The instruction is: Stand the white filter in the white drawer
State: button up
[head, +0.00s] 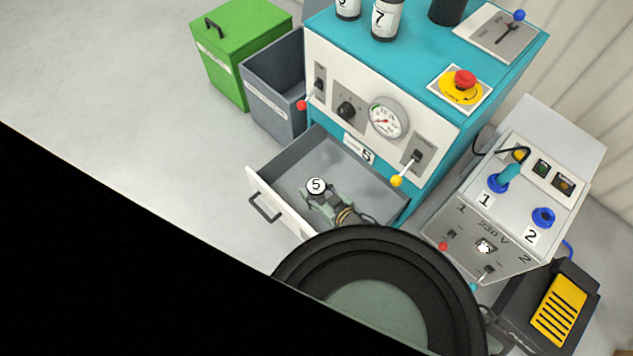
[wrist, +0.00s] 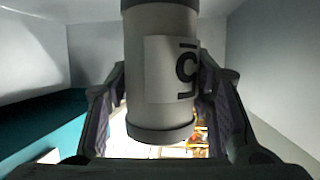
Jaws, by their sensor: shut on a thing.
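The white filter (head: 316,186) shows its round white end marked 5 in the head view. In the wrist view the filter (wrist: 160,60) is a pale cylinder with dark bands and a label, lying between my two fingers. My gripper (head: 318,199) is shut on it, also in the wrist view (wrist: 165,115). The white drawer (head: 275,205) is pulled out of the teal cabinet, with a white front and grey inside. In the head view the filter and gripper appear over the drawer's interior. I cannot tell whether the filter touches the drawer floor.
The teal cabinet (head: 490,65) carries bottles, one marked 7 (head: 385,22), and a red emergency button (head: 465,80). A yellow-knobbed lever (head: 397,181) sticks out above the drawer. Green (head: 240,45) and grey (head: 272,85) bins stand left. A socket box (head: 485,235) stands right.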

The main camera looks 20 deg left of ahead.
jog(key=shift+f, duration=0.55)
jog(key=shift+f+b, duration=0.55)
jog(key=shift+f, duration=0.05)
jog(key=o, duration=1.2)
jog(key=shift+s+a+f, duration=0.1)
jog(key=shift+s+f, duration=0.05)
jog(key=shift+o, duration=0.2)
jog(key=shift+r+p, duration=0.4)
jog(key=shift+r, duration=0.1)
jog(key=v, duration=0.7)
jog(key=shift+d+r+p, duration=0.25)
jog(key=shift+r+p, duration=0.1)
jog(key=shift+r, duration=0.05)
